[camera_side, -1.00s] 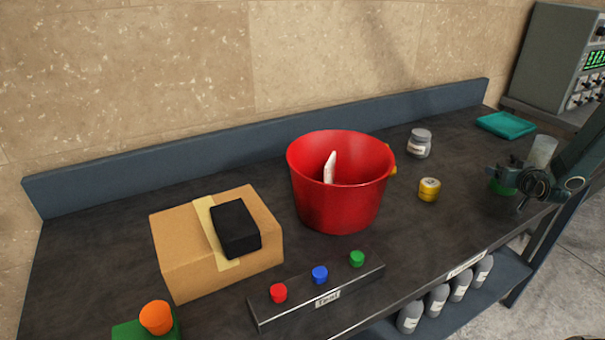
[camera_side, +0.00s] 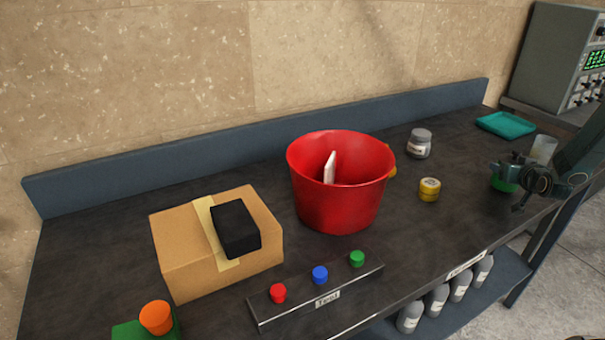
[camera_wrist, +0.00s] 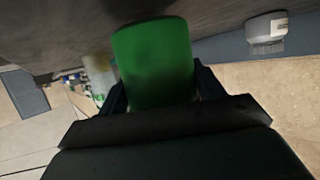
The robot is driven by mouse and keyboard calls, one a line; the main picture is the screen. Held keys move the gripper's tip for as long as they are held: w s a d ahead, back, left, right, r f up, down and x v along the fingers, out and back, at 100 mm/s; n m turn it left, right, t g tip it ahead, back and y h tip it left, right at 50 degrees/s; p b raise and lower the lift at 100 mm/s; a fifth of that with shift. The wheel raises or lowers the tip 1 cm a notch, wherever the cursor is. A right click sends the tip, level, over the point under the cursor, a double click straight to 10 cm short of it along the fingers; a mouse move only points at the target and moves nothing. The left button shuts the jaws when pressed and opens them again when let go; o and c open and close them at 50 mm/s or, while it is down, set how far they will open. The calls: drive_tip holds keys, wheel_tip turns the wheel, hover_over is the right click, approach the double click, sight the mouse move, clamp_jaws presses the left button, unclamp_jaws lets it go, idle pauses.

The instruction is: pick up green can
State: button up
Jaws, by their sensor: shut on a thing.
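The green can (camera_wrist: 153,62) fills the upper middle of the wrist view, between the two fingers of my gripper (camera_wrist: 155,85). My gripper is shut on it. In the side view my gripper (camera_side: 512,177) is at the right end of the bench, with the green can (camera_side: 504,184) at its jaws, low over the bench top. The gripper hides part of the can there, and I cannot tell whether its base touches the bench.
A clear jar (camera_side: 543,149) stands close behind my gripper. A yellow tin (camera_side: 429,189), a grey jar (camera_side: 420,143) and a red bucket (camera_side: 338,205) stand to the left. A teal tray (camera_side: 506,125) lies behind. The bench front edge is near.

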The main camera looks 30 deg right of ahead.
wheel_tip(320, 180, up, 19)
idle(0.7)
drive_tip(key=shift+f, duration=0.1)
idle(0.4)
